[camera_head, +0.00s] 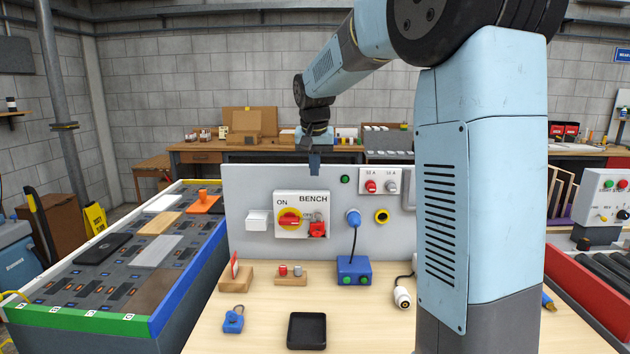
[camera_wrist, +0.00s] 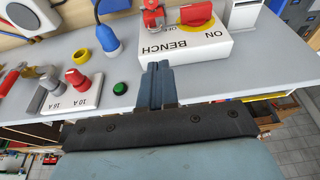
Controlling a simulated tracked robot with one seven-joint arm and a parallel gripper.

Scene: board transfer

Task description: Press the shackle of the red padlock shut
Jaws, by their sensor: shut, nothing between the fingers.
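The red padlock (camera_head: 317,229) hangs at the right side of the white BENCH switch plate (camera_head: 301,203) on the upright grey board. It also shows at the top edge of the wrist view (camera_wrist: 153,18), partly cut off. Its shackle is too small to tell whether it is open or shut. The red rotary switch on a yellow disc (camera_head: 290,219) sits left of the padlock. My gripper (camera_head: 315,170) points down at the board's top edge, above the padlock and apart from it. Its fingers (camera_wrist: 158,72) are together and empty.
The grey board (camera_head: 245,190) also carries a green button (camera_head: 345,179), fuse knobs (camera_head: 371,186) and a blue plug (camera_head: 354,217). On the wooden bench lie a blue padlock (camera_head: 233,320), a black tray (camera_head: 307,331) and a blue box (camera_head: 353,269). The bench's front middle is mostly clear.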

